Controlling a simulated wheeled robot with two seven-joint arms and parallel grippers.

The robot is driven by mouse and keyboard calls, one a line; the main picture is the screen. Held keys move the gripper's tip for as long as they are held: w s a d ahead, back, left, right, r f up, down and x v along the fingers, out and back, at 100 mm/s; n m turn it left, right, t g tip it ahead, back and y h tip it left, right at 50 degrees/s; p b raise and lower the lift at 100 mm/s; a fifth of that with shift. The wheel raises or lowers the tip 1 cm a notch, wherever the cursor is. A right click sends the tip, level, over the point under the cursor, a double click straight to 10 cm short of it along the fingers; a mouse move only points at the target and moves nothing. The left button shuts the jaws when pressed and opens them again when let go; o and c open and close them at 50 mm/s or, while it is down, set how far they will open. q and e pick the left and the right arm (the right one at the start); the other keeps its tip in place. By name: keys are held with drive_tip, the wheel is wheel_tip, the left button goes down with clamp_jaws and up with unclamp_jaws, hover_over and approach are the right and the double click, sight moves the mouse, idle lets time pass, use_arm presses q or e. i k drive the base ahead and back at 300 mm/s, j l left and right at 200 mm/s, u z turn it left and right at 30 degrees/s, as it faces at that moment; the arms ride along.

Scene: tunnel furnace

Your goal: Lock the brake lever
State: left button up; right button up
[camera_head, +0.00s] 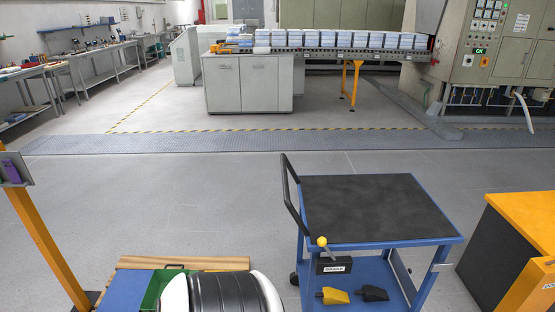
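A blue cart (452,262) with a black top surface (375,205) stands in the right middle of the head view. A brake lever with a yellow ball knob (322,241) rises at the cart's near left corner, above a black box with a white label (333,265). The lever's rod leans from the knob down toward the box; I cannot tell from this view whether it is locked. A yellow pedal-like wedge (334,297) and a black one (373,293) sit low on the cart's lower deck. Neither of my grippers is in view.
A black push handle (287,190) rises on the cart's left side. An orange-topped dark cabinet (522,235) stands to the right. A yellow post (48,245) and a wooden board (180,262) are at left. The floor behind the cart is clear up to the conveyor (345,52).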

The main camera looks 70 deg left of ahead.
sight(321, 241)
drive_tip(key=u, duration=1.9)
